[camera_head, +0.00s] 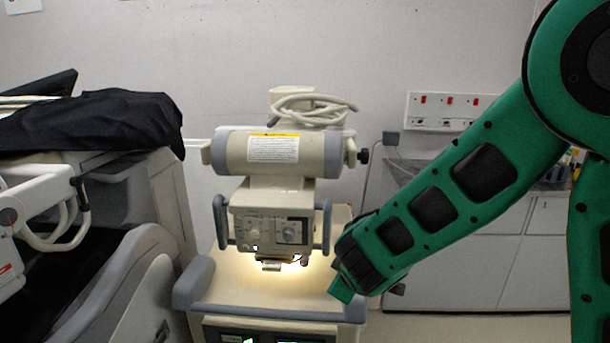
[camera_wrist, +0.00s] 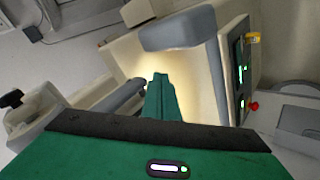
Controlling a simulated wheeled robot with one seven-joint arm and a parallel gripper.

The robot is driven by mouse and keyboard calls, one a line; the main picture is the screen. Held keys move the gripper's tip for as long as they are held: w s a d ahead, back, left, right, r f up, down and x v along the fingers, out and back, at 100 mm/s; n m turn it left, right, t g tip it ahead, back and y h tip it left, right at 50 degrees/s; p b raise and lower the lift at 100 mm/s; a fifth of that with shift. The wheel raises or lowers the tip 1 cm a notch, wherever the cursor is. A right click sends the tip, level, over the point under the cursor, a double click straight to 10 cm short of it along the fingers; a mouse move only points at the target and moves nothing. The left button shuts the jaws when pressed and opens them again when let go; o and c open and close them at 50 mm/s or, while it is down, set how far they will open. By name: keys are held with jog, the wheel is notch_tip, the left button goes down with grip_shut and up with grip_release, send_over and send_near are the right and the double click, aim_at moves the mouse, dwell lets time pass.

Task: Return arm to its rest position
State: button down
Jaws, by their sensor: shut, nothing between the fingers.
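My green arm comes in from the right in the head view and slants down to the left. My gripper (camera_head: 341,290) is at its lower end, in front of the right side of a cream medical machine (camera_head: 265,280). In the wrist view my gripper (camera_wrist: 159,80) shows as narrow green fingers pressed together, with nothing between them. Behind the fingers is the machine's lit cream top, with a grey padded handle (camera_wrist: 178,28) just beyond. Whether the gripper touches the machine cannot be told.
A bed-like cart (camera_head: 110,240) with a black cover (camera_head: 95,122) stands on the left. A wall socket panel (camera_head: 448,110) and a low cabinet (camera_head: 470,255) are behind my arm. A green-lit panel with a red knob (camera_wrist: 253,106) is right of the fingers.

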jog(key=s+d+r+m+g+h, duration=0.15)
jog(key=s+d+m, duration=0.3)
jog(key=d, duration=0.65)
jog(key=s+d+r+m+g+h, duration=0.1)
jog(key=s+d+m+g, duration=0.3)
jog(key=d, duration=0.8)
jog(key=s+d+r+m+g, duration=0.1)
jog(key=s+d+m, duration=0.1)
jog(key=s, duration=0.6)
jog(key=s+d+r+m+g+y, duration=0.1)
jog(key=s+d+m, duration=0.2)
jog(key=s, duration=0.6)
jog(key=s+d+r+m+g+y, duration=0.1)
jog(key=s+d+r+m+g, duration=0.1)
jog(key=s, duration=0.6)
jog(key=shift+s+d+m, duration=0.15)
jog(key=shift+d+m, duration=0.3)
jog(key=shift+m, duration=0.7)
jog(key=shift+r+y, duration=0.1)
jog(key=shift+y, duration=0.15)
jog(key=shift+w+f, duration=0.3)
jog(key=shift+w, duration=0.4)
